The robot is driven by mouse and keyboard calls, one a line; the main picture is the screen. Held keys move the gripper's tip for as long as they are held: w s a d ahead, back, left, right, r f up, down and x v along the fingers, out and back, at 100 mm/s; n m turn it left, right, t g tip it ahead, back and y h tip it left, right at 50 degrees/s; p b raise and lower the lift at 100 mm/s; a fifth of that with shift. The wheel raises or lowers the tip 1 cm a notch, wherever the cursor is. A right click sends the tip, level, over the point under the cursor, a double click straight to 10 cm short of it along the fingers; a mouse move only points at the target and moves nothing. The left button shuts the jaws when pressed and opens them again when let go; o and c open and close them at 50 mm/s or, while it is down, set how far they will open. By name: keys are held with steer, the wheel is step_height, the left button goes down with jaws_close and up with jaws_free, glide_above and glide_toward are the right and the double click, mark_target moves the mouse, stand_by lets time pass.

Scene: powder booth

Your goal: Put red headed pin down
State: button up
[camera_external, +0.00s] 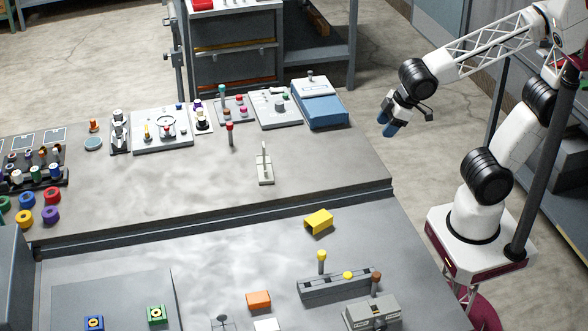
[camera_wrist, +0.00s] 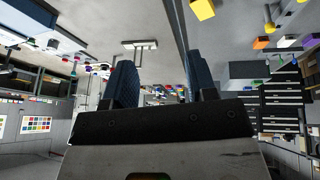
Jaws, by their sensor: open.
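A red headed pin (camera_external: 230,134) with a grey shaft stands upright on the upper grey table (camera_external: 310,182). It is in front of the row of small fixtures. My gripper (camera_external: 388,124) hangs in the air past the right end of that table, far to the right of the pin. Its blue fingers are apart and empty in the wrist view (camera_wrist: 160,82). I cannot pick out the pin for sure among the small coloured things in the wrist view.
A grey stand with an upright post (camera_external: 265,168) is right of the pin. A blue and white box (camera_external: 319,105) is at the back right. A yellow bracket (camera_external: 319,221) and a slotted grey block (camera_external: 340,286) are on the nearer table.

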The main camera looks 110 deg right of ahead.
steer(key=s+a+f+g+y, duration=0.2)
steer(key=s+a, duration=0.3)
steer(key=s, duration=0.3)
steer(key=shift+s+a+n, duration=0.3)
steer(key=shift+n, duration=0.1)
stand_by(0.7)
